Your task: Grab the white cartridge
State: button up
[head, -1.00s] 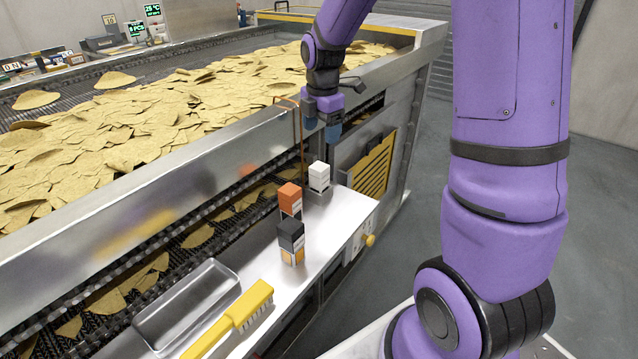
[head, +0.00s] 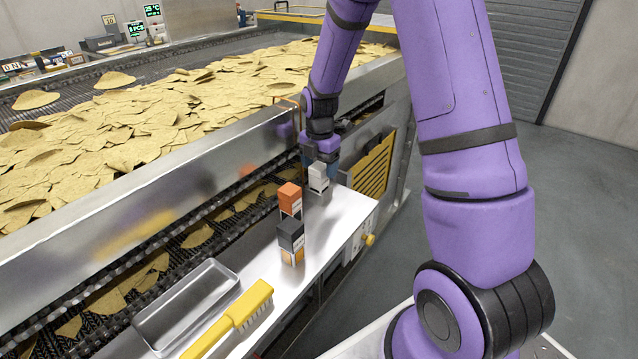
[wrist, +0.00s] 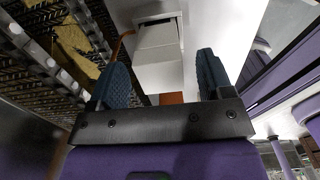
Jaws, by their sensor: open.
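The white cartridge (head: 318,177) stands upright at the far end of the steel shelf (head: 330,222), with a dark band near its base. My gripper (head: 321,165) is down at the cartridge, its blue-padded fingers partly hidden behind it in the head view. In the wrist view my gripper (wrist: 162,85) is open, one finger on each side of the white cartridge (wrist: 158,55). A gap shows between the right finger and the cartridge; the left finger is closer to it. I cannot tell whether either finger touches it.
An orange cartridge (head: 289,197) and a black cartridge (head: 291,238) stand nearer on the same shelf. A metal tray (head: 187,303) and a yellow brush (head: 240,315) lie at its near end. The chip conveyor (head: 150,198) runs along the left. A thin copper-coloured rod (head: 301,130) rises beside my gripper.

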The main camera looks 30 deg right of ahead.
aim_at(319, 183)
jog(key=shift+a+f, duration=0.15)
jog(key=shift+f, duration=1.55)
jog(key=c, duration=1.1)
jog(key=shift+o, duration=0.2)
jog(key=shift+r, duration=0.15)
